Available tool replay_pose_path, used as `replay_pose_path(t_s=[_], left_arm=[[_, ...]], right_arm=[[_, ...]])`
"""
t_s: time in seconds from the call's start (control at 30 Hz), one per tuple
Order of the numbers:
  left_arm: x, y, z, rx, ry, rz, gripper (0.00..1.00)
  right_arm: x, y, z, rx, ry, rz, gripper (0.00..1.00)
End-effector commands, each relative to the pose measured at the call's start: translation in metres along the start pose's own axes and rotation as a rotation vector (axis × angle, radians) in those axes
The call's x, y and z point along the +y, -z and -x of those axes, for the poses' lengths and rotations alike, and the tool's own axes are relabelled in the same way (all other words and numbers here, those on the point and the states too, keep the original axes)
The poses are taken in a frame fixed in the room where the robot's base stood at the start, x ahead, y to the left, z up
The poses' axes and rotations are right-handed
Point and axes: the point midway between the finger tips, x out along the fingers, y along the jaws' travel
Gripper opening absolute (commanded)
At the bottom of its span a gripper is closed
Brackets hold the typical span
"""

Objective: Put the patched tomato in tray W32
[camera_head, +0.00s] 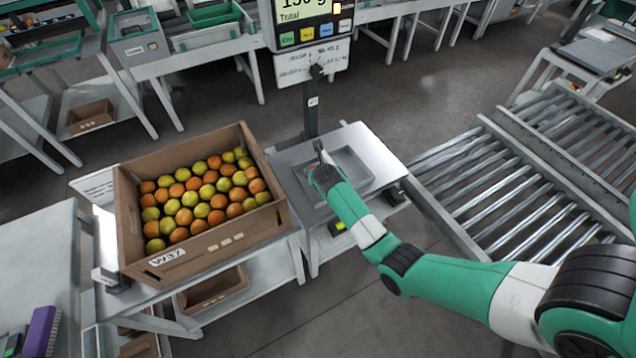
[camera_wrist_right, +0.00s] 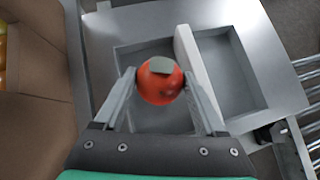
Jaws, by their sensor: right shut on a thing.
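The patched tomato (camera_wrist_right: 160,88) is red-orange with a grey-green patch on top. My right gripper (camera_wrist_right: 160,80) is shut on it, one finger on each side, above the grey weighing pan. The brown tray (camera_head: 205,256) stands left of the pan, filled with rows of orange, yellow and green tomatoes. Its front label starts with W3; the last digit is hard to tell. My left gripper is not in view.
A scale display (camera_head: 303,22) on a post (camera_head: 311,115) rises behind the pan. A roller conveyor (camera_head: 510,190) lies to the right. An empty brown box (camera_head: 213,288) is on the shelf below the tray. A purple object (camera_head: 40,332) sits at the lower left.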

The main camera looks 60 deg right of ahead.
Motion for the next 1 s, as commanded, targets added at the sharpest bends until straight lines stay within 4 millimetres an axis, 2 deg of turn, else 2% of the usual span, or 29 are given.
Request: replay_pose_path(t_s=[0.1,0.3,0.67,0.7,0.73,1.0], left_arm=[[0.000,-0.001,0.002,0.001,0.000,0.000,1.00],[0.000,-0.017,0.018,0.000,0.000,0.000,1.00],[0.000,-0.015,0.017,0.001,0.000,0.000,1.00],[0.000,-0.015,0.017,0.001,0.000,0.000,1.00],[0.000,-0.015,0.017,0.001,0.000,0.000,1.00],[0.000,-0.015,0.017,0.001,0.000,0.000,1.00]], right_arm=[[0.000,0.002,-0.003,-0.001,0.000,0.000,0.37],[0.000,0.027,-0.026,0.000,0.000,0.000,0.37],[0.000,0.028,-0.028,-0.001,-0.001,0.000,0.37],[0.000,0.027,-0.027,0.000,-0.001,0.000,0.80],[0.000,0.027,-0.027,-0.001,-0.001,0.000,0.85],[0.000,0.027,-0.027,-0.001,-0.001,0.000,0.85]])
